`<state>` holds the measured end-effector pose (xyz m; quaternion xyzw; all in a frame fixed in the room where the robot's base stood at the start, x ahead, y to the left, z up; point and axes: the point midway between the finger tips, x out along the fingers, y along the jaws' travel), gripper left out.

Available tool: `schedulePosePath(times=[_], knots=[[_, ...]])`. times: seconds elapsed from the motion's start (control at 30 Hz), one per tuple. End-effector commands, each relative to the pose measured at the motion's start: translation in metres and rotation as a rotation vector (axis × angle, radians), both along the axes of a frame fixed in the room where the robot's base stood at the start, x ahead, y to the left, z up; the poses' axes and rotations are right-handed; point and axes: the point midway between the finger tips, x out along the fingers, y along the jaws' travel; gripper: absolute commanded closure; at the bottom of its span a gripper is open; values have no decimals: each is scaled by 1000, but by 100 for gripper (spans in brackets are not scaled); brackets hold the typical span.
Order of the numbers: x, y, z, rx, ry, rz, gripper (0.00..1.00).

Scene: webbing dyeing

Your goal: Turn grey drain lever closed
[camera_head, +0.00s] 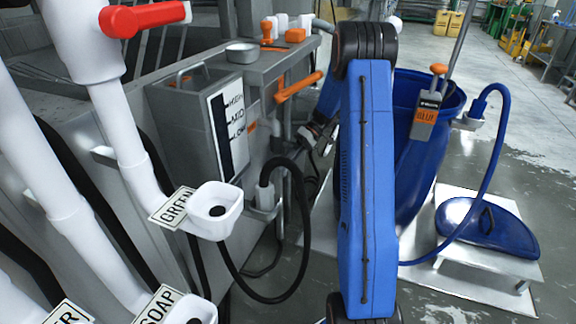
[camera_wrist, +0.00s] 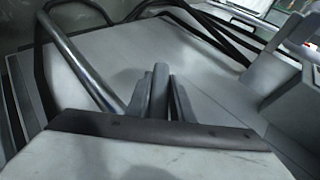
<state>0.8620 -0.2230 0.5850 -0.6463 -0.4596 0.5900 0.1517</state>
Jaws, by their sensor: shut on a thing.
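In the wrist view, my gripper (camera_wrist: 160,97) shows at the lower middle, with its two dark grey fingers closed on a narrow upright grey piece, which appears to be the grey drain lever (camera_wrist: 160,84). A pale flat surface lies behind it. The lever's pivot and most of its length are hidden, so I cannot tell its turn angle.
The grey tank (camera_head: 183,122) with a level label stands left of my arm, near an orange handle (camera_head: 299,87). A black hose (camera_head: 303,215) loops below. The blue barrel (camera_head: 411,165) and blue lid (camera_head: 487,232) are at the right. White pipes fill the left.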

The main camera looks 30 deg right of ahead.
Motion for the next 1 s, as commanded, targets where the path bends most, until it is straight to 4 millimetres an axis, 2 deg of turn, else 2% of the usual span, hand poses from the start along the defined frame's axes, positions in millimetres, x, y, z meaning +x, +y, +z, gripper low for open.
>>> schedulePosePath(times=[0.4,0.97,1.0], knots=[[-4,6,12,155,118,-2,100],[-5,7,14,176,136,-3,100],[-5,7,14,176,136,-3,73]])
